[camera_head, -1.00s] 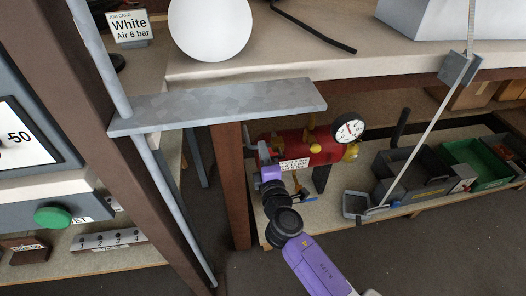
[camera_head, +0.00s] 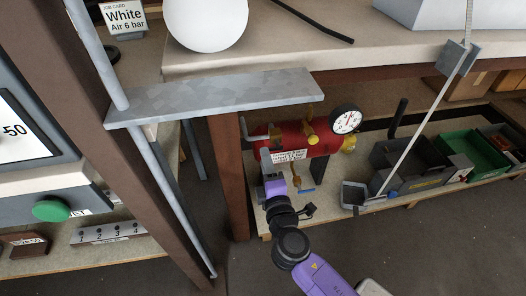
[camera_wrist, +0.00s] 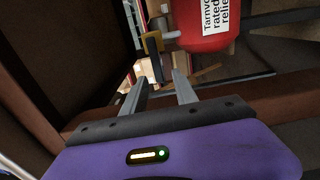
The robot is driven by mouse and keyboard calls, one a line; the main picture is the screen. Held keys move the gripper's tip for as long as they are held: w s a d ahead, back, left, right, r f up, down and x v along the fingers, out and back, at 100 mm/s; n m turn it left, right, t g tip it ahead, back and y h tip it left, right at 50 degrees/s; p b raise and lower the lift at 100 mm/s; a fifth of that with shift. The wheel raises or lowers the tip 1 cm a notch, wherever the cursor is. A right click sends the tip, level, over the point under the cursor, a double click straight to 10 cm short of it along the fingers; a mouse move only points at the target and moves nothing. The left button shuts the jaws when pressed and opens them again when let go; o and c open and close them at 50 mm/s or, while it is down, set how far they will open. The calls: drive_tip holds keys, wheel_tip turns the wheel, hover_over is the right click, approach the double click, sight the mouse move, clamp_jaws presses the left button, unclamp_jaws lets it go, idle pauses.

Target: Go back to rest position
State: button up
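My gripper (camera_head: 265,155) is low under the bench, at the left end of a red air tank (camera_head: 322,140). In the wrist view my gripper (camera_wrist: 160,82) has its two grey fingers apart, with no object clearly held between them. A dark bar with a yellowish block (camera_wrist: 153,45) shows just beyond the fingertips; I cannot tell how far off it is. The red tank (camera_wrist: 202,28) is ahead, with a white label. My purple arm reaches up from the bottom of the head view.
A round gauge (camera_head: 346,120) and a blue-handled brass valve (camera_head: 299,187) are on the tank. A brown bench leg (camera_head: 231,180) and a grey metal plate (camera_head: 215,97) are close to my arm. Grey and green bins (camera_head: 472,158) stand right on the low shelf.

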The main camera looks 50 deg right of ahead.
drive_tip(key=shift+s+a, duration=0.25)
drive_tip(key=shift+s, duration=0.1)
idle(0.3)
drive_tip(key=s+a+f+m+y, duration=0.1)
drive_tip(key=s+a+f+y, duration=0.2)
drive_tip(key=s+a, duration=0.3)
drive_tip(key=s+a+f+m+y, duration=0.2)
drive_tip(key=s+a+f+y, duration=0.15)
drive_tip(key=s, duration=0.45)
drive_tip(key=s+a+r+m+y, duration=0.2)
drive_tip(key=s+a+r, duration=0.1)
drive_tip(key=s, duration=0.3)
drive_tip(key=s+a+r+m+y, duration=0.1)
drive_tip(key=s+a+r+m, duration=0.2)
drive_tip(key=s, duration=0.2)
drive_tip(key=s+r+m+p, duration=0.1)
drive_tip(key=s+r+p, duration=0.1)
drive_tip(key=r+p, duration=1.3)
drive_tip(key=s+r+m+p, duration=0.2)
drive_tip(key=r+p, duration=1.3)
drive_tip(key=r, duration=0.6)
drive_tip(key=shift+s+p, duration=0.15)
drive_tip(key=shift+p, duration=0.15)
